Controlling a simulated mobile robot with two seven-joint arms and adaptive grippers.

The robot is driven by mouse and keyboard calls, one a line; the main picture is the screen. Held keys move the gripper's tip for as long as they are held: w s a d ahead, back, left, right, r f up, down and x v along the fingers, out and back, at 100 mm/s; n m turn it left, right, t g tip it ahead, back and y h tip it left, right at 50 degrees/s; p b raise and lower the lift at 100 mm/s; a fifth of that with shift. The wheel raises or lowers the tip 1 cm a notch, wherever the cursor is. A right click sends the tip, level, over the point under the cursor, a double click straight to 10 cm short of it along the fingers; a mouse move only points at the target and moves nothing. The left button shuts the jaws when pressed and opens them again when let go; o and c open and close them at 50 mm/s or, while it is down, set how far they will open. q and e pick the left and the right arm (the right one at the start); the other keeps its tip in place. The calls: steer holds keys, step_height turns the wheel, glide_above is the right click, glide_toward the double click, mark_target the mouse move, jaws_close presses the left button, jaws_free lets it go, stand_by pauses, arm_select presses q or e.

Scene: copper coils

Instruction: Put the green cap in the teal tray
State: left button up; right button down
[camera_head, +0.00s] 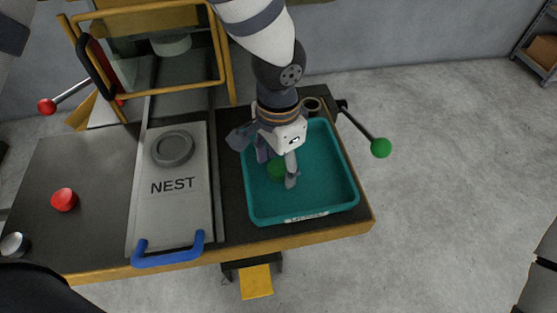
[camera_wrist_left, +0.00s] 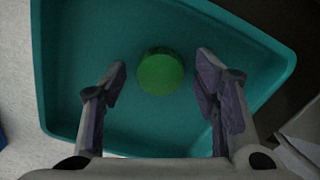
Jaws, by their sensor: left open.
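The green cap (camera_head: 276,169) is inside the outline of the teal tray (camera_head: 325,195), left of its middle. In the left wrist view the green cap (camera_wrist_left: 160,73) is a round disc against the floor of the teal tray (camera_wrist_left: 75,60). It appears to lie on that floor. My left gripper (camera_head: 277,166) reaches down over the tray and partly hides the cap. In the wrist view the left gripper (camera_wrist_left: 162,65) is open, with a finger on each side of the cap and a gap at both sides. My right gripper is not seen.
Left of the tray is a grey NEST plate (camera_head: 170,215) with a round ring (camera_head: 172,148) and a blue handle (camera_head: 168,258). A red knob (camera_head: 64,200) stands further left. A green-knobbed lever (camera_head: 380,148) sticks out at the right. A yellow-framed guard (camera_head: 150,50) stands behind.

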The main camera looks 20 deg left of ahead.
mark_target(279, 167)
arm_select(q)
step_height(279, 167, up, 12)
steer(key=p, duration=0.1)
steer(key=shift+r+p, duration=0.2)
steer(key=shift+p, duration=0.2)
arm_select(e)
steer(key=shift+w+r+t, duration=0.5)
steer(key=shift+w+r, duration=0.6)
